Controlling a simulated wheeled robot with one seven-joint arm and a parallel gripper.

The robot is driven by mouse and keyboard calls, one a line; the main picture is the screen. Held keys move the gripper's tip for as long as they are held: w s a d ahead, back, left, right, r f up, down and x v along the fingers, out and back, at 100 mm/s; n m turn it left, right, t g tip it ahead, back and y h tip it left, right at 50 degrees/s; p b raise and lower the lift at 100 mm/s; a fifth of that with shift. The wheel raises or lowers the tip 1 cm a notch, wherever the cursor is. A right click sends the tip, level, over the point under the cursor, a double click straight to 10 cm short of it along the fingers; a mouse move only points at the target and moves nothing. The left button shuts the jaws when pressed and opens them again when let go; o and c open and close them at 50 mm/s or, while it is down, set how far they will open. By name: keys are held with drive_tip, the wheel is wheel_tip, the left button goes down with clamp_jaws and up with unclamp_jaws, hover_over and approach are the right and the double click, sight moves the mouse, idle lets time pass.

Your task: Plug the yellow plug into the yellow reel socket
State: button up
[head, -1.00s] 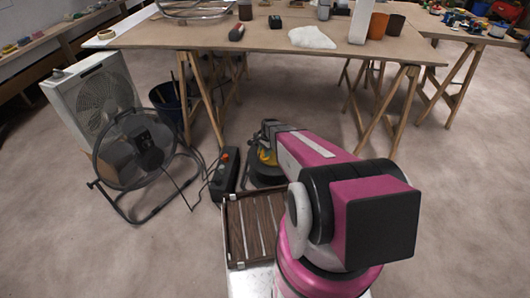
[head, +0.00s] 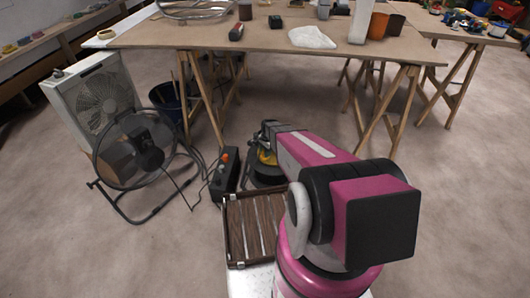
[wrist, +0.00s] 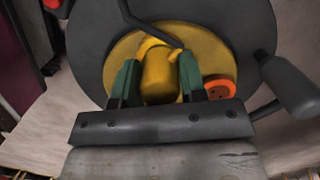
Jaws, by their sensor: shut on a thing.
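My gripper (wrist: 155,85) has two green fingers, shut on the yellow plug (wrist: 160,78), one on each side. The plug is in front of the yellow face (wrist: 128,50) of a dark cable reel (wrist: 90,45). The plug covers the part of the face behind it, so I cannot tell whether it is in the yellow socket. An orange round socket (wrist: 220,88) shows right of the right finger. In the head view the reel (head: 267,174) stands on the floor below my gripper, partly hidden by my arm.
A round floor fan (head: 135,150) and a white box fan (head: 93,92) stand further left. A trestle table (head: 270,36) is behind. A slatted brown tray (head: 255,228) is in front. A dark handle (wrist: 292,88) is right of the reel face.

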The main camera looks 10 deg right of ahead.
drive_tip(key=shift+f, duration=0.35)
drive_tip(key=o, duration=1)
drive_tip(key=shift+c, duration=0.2)
drive_tip(key=r, duration=0.3)
drive_tip(key=d+r, duration=0.1)
drive_tip(key=r, duration=0.6)
drive_tip(key=shift+w+d+r, duration=0.2)
drive_tip(key=shift+w+r, duration=0.15)
